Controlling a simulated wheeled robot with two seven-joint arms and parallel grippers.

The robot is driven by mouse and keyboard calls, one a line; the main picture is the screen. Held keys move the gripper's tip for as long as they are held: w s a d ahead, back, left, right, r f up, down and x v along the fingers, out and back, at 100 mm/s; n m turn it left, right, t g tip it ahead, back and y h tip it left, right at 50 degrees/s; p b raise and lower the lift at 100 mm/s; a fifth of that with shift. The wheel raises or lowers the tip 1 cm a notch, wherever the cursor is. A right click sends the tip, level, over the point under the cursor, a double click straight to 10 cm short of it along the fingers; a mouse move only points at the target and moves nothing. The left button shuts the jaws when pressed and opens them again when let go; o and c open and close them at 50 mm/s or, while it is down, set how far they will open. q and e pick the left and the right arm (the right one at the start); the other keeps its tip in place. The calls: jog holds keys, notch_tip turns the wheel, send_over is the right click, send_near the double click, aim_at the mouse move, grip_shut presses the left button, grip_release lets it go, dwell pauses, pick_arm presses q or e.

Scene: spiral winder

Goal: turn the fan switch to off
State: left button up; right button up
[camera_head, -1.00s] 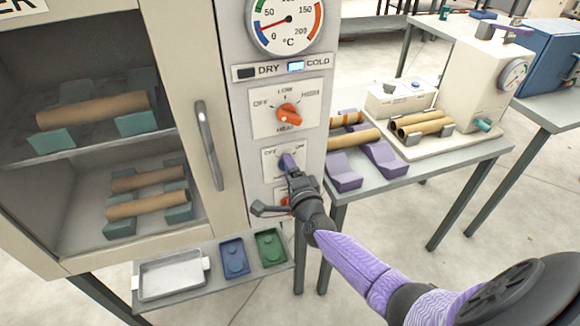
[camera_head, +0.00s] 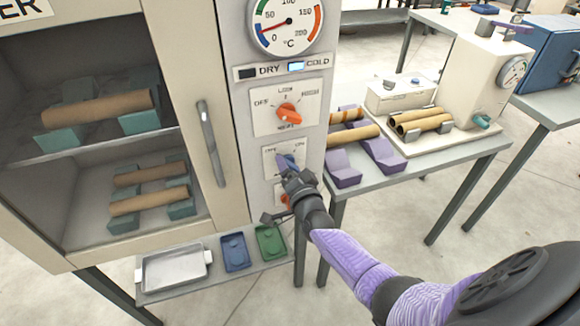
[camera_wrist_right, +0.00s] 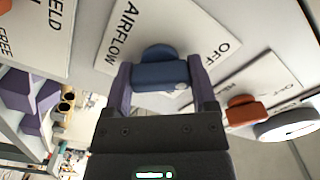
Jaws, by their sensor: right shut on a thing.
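The fan switch is a blue knob (camera_head: 290,161) on a white plate on the dryer's control panel, below the orange heat knob. In the right wrist view the blue knob (camera_wrist_right: 160,74) sits on a plate reading AIRFLOW and OFF. My right gripper (camera_head: 287,165) reaches the panel from the lower right. In the wrist view the purple fingers of this gripper (camera_wrist_right: 163,84) are on either side of the blue knob, shut on it. The fingers partly hide the knob's pointer in the head view. My left gripper is not in view.
The orange heat knob (camera_head: 289,112) is just above, and another orange knob (camera_head: 285,200) is just below, partly hidden by my gripper. The door handle (camera_head: 211,145) is to the left. A shelf with a metal tray (camera_head: 174,271) juts out below. A side table (camera_head: 420,165) stands right.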

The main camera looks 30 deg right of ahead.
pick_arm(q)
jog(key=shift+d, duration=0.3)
pick_arm(e)
jog(key=shift+f, duration=0.1)
jog(key=o, duration=1.2)
jog(key=shift+c, duration=0.2)
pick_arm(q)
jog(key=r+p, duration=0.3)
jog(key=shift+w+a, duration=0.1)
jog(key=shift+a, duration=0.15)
pick_arm(e)
jog(key=v, duration=1)
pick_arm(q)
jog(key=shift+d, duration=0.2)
pick_arm(e)
jog(key=shift+d, duration=0.1)
